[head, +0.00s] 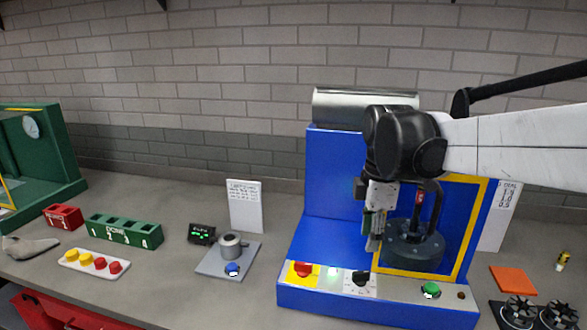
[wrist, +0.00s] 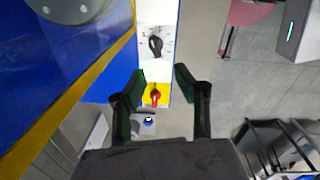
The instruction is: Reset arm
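My gripper (head: 376,232) hangs from my white and black arm in front of the blue machine (head: 326,185) in the head view. In the wrist view my gripper (wrist: 160,84) points down, its two dark fingers well apart with nothing between them. Below it lies the machine's front panel, with a black knob (wrist: 155,43) on a white plate and a red switch (wrist: 154,95) on a yellow plate. In the head view the red switch (head: 302,269), a lit green-white lamp (head: 332,271), the black knob (head: 361,278) and a green button (head: 431,289) line the panel.
The machine's yellow-framed opening (head: 484,215) holds a dark round part (head: 412,250). To the left are a grey scale-like device (head: 233,247), a green slotted block (head: 124,230), a red block (head: 63,216) and a tray of yellow and red caps (head: 93,261). An orange pad (head: 513,280) lies right.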

